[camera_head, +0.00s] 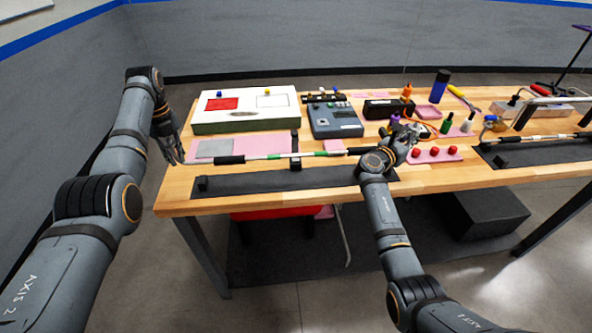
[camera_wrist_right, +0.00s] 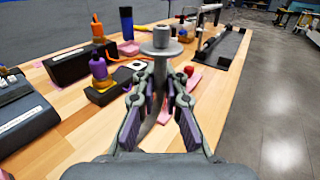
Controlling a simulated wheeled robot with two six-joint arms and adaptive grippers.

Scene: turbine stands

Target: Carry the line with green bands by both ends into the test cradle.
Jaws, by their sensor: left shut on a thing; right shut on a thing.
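The line with green bands (camera_head: 308,154) is a white rod with black sleeves, stretched level between my grippers. My left gripper (camera_head: 180,156) is shut at its left end; the fingertips are small and hard to make out. My right gripper (camera_head: 397,146) is shut on its right end. In the right wrist view, a grey flanged end fitting (camera_wrist_right: 161,42) sits between the fingers of my right gripper (camera_wrist_right: 160,88). A long black cradle (camera_head: 270,181) lies in front of the line, with a small block at its left. I cannot tell whether the line touches any support.
Behind the line are a pink mat (camera_head: 262,143), a white case (camera_head: 245,112) and a grey instrument box (camera_head: 335,121). Red knobs (camera_head: 435,151) sit just right of my right gripper. A second black cradle (camera_head: 545,151) with another line stands at the right.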

